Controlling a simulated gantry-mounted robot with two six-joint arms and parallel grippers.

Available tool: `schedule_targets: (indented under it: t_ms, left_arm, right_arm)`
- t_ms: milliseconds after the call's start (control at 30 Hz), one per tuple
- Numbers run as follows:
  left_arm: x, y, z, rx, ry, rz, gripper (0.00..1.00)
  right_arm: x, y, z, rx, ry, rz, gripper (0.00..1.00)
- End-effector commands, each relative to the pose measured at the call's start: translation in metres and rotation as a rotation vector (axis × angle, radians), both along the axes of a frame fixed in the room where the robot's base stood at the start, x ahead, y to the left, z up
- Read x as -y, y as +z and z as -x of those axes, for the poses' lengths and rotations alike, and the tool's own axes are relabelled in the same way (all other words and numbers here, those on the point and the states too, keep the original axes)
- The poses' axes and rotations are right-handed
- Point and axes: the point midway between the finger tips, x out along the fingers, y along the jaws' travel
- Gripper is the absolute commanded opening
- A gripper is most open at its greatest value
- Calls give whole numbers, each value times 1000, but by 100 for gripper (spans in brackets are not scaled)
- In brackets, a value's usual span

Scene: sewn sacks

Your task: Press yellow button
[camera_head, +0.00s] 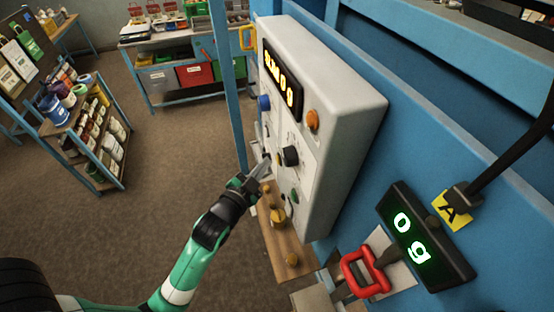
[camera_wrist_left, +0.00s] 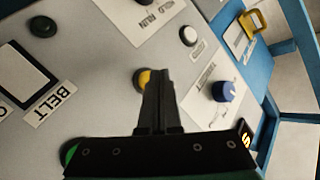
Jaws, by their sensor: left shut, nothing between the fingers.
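A grey control box (camera_head: 345,110) is mounted on the blue frame, with several knobs and buttons on its face. The yellow button (camera_wrist_left: 143,78) sits on the panel in the left wrist view, partly hidden behind my fingers. In the head view, a small yellow spot on the box face (camera_head: 279,158) looks like the same button. My left gripper (camera_head: 264,166) is shut and empty, its tip close to the panel beside that button. It also shows in the left wrist view (camera_wrist_left: 158,85). I cannot tell whether the fingertips touch the button. My right gripper is not in view.
A blue knob (camera_wrist_left: 225,91), a green button (camera_wrist_left: 70,153) and a white button (camera_wrist_left: 188,36) are around the yellow one. A wooden shelf (camera_head: 291,258) with knobs, a red handle (camera_head: 366,272) and a green display (camera_head: 425,240) are below.

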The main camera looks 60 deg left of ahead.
Motion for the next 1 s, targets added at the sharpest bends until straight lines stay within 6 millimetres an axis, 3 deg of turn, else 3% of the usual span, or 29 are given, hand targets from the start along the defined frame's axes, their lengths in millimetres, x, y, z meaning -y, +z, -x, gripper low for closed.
schedule_targets:
  t_ms: [1000]
  left_arm:
    - [2,0,-8,0,0,0,0]
  right_arm:
    - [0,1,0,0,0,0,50]
